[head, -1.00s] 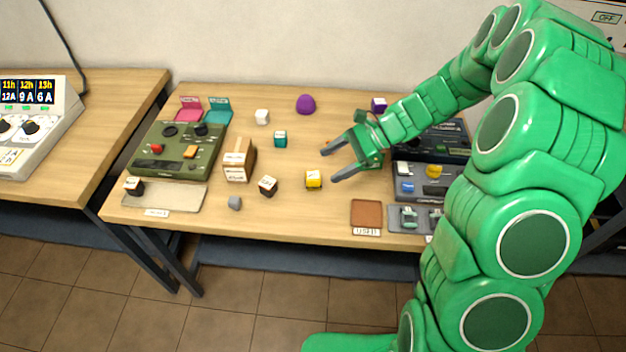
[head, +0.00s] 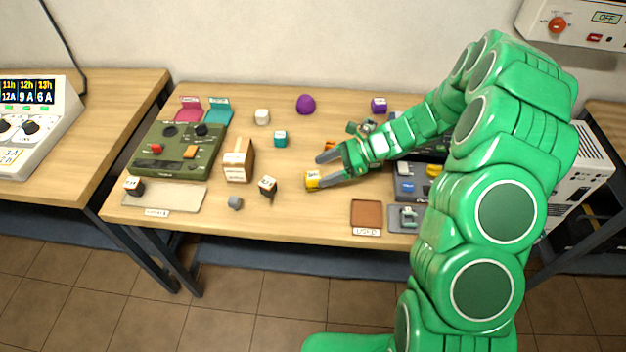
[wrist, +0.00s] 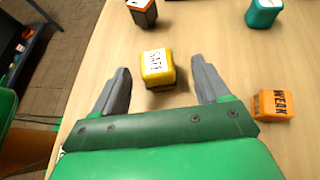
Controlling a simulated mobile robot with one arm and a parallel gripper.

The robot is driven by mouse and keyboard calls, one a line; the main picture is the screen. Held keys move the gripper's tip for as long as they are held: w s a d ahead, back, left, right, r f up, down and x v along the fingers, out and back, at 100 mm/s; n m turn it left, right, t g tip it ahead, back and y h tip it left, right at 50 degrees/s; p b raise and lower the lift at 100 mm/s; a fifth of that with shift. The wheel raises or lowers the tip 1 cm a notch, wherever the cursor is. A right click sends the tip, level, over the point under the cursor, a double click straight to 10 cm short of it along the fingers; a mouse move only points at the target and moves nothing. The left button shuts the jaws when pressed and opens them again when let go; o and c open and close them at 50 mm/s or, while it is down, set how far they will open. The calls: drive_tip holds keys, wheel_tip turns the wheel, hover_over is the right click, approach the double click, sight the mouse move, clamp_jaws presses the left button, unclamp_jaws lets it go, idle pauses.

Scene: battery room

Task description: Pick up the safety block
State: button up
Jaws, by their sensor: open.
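The safety block is a yellow block (head: 312,180) with a white label on the table; the label seems to read SAFE in the wrist view (wrist: 158,70). My gripper (head: 320,171) is open, with its fingertips close to the block's right side in the head view. In the wrist view, my gripper (wrist: 160,72) has one grey finger on each side of the block's near part, with gaps showing on both sides. The block stands on the table and is not held.
An orange block (wrist: 273,104) lies just outside the right finger in the wrist view. A brown tray (head: 366,214) is at the front edge.

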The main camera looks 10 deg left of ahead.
sight(316, 174)
drive_tip(key=x, duration=0.4)
drive_tip(key=shift+s+a+f, duration=0.15)
drive_tip(key=shift+s, duration=0.1)
drive_tip(key=c, duration=1.1)
